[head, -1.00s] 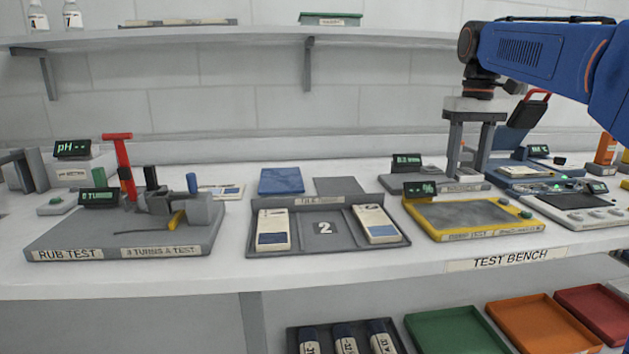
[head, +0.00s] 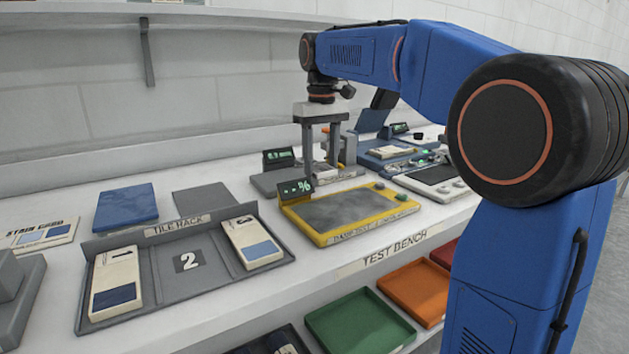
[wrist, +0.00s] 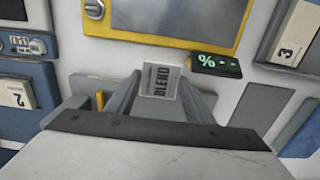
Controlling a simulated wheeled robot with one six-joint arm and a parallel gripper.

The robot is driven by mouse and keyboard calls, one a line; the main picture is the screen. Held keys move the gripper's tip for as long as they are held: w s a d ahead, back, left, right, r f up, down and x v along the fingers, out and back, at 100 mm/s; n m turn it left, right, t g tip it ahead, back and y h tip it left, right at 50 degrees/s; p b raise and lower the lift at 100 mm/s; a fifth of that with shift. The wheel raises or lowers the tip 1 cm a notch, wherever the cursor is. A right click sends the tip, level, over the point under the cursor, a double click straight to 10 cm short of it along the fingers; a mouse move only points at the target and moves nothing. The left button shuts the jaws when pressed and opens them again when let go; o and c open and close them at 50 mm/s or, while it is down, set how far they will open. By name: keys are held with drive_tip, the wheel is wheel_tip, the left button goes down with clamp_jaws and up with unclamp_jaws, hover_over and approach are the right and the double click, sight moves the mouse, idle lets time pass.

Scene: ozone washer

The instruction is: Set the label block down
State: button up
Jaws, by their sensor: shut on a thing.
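My gripper (head: 321,163) points down behind the yellow-framed damp test plate (head: 345,212) in the head view, beside a small grey instrument with a lit display (head: 278,158). In the wrist view, the gripper (wrist: 158,92) is shut on the label block (wrist: 159,84), a small pale block marked BLEND, between its two grey fingers. In the head view the block is too small to make out. I cannot tell whether its underside touches anything.
The tile rack (head: 168,228) stands left, with a tile in each outer bay and its middle bay, marked 2, empty. A blue pad (head: 126,207) and a grey pad (head: 203,199) lie behind it. Green (head: 355,320) and orange (head: 415,290) trays sit below the bench.

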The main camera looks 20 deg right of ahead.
sight(321, 168)
drive_tip(key=shift+f, duration=2.55)
drive_tip(key=o, duration=1.1)
drive_tip(key=shift+f, duration=0.1)
